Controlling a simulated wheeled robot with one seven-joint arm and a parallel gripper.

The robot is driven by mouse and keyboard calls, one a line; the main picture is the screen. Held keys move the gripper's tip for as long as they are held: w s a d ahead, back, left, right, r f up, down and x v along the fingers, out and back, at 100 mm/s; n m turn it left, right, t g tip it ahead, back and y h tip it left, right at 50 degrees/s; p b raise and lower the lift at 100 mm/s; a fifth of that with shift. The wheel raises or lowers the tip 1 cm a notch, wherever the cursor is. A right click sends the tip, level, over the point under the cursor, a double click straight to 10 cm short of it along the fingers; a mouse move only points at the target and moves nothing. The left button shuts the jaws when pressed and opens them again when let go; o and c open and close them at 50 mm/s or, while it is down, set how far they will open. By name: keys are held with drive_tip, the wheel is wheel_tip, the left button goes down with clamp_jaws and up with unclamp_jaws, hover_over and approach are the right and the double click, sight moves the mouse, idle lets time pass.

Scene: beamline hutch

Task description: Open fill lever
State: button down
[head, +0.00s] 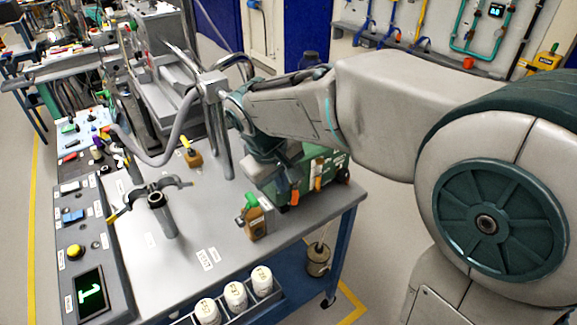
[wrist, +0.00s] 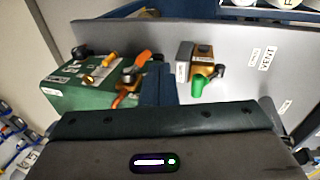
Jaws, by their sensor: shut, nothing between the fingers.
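A green box (head: 324,172) stands near the table's right edge, with orange levers (head: 295,196) on its front. In the wrist view the green box (wrist: 85,103) is at left, with orange levers (wrist: 136,65) and a yellow-orange one (wrist: 98,76). A brass valve with a green handle (wrist: 201,83) sits to its right; it also shows in the head view (head: 253,218). I cannot read which lever is the fill lever. My gripper (wrist: 157,72) is shut and empty, between the box's levers and the green-handled valve. Contact with a lever cannot be told. In the head view, my wrist partly hides the box.
A brass valve with a yellow handle (head: 193,157) and a grey post with a forked top (head: 160,205) stand on the table (head: 215,235). A metal stand with a hose (head: 217,120) rises close behind my wrist. White jars (head: 236,294) sit at the front edge.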

drive_tip(key=w+d+f+n+p, duration=0.1)
drive_tip(key=w+f+p, duration=0.1)
drive_tip(key=w+f, duration=0.4)
drive_tip(key=shift+s+x, duration=0.4)
drive_tip(key=shift+x, duration=1.6)
drive_tip(key=shift+f, duration=0.1)
